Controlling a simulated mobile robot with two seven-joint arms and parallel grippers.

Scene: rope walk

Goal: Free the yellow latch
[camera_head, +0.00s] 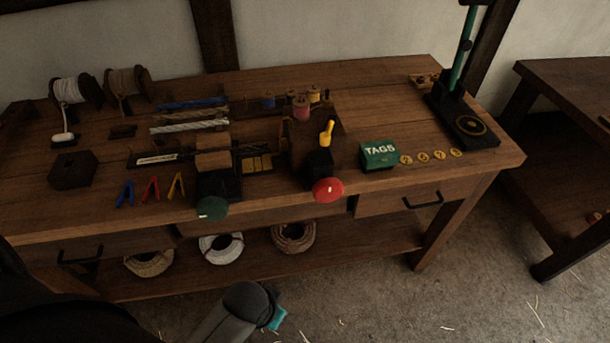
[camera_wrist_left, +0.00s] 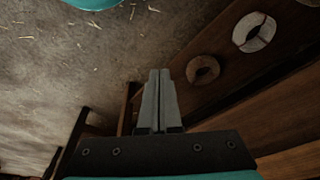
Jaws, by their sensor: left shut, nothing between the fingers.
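The yellow latch (camera_head: 327,132) is a small upright lever on a dark block at the front middle of the workbench (camera_head: 385,85). A red round knob (camera_head: 328,189) sits just below it at the bench's front edge. My left gripper (camera_wrist_left: 160,74) is shut and empty in the left wrist view, below the bench top and well apart from the latch. The latch is not seen in that view. In the head view a grey arm link of mine shows at the bottom, with no fingers visible. My right gripper is not seen.
A green knob (camera_head: 212,208) and a green TAGS box (camera_head: 379,155) flank the latch along the front. Spools (camera_head: 75,92) stand at the back left, a green-posted stand (camera_head: 465,125) at the right. Rope coils (camera_head: 293,237) lie on the lower shelf. The floor in front is open.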

